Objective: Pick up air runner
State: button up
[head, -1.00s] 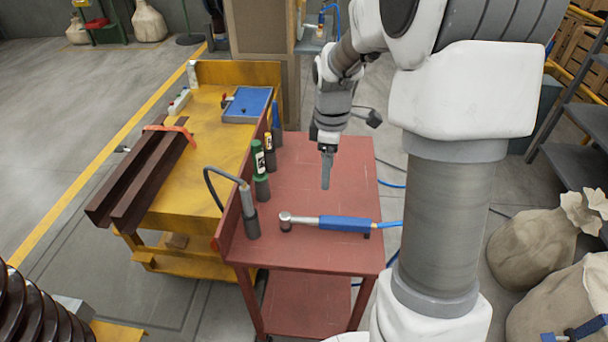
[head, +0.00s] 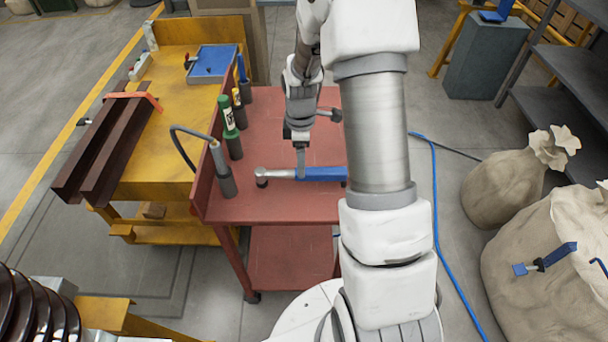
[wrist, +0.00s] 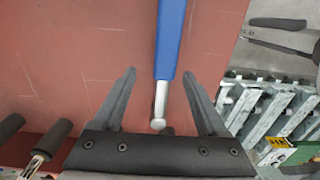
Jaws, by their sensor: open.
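The air runner (head: 322,173), with a blue handle and a silver head, lies across the red cart top (head: 262,205) near its front. My gripper (head: 300,174) is open and points down at the runner, over the join of handle and silver neck. In the wrist view, the runner's blue handle (wrist: 170,38) and silver neck lie between the two spread fingers of my gripper (wrist: 159,73), with a gap on both sides. I cannot tell how far above it the fingertips are. My arm hides the handle's right end in the head view.
Several holders with a black tool (head: 219,160), a green bottle (head: 229,121) and others line the cart's left edge. A yellow bench (head: 175,150) with dark beams stands to the left. A blue hose (head: 434,190) runs on the floor at right, near sacks (head: 515,185).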

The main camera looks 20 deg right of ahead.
jog(key=f, duration=0.2)
jog(key=s+f, duration=0.1)
jog(key=f, duration=0.1)
jog(key=shift+d+f, duration=0.2)
jog(key=shift+f, duration=0.45)
grip_shut()
jog(key=shift+w+r, duration=0.1)
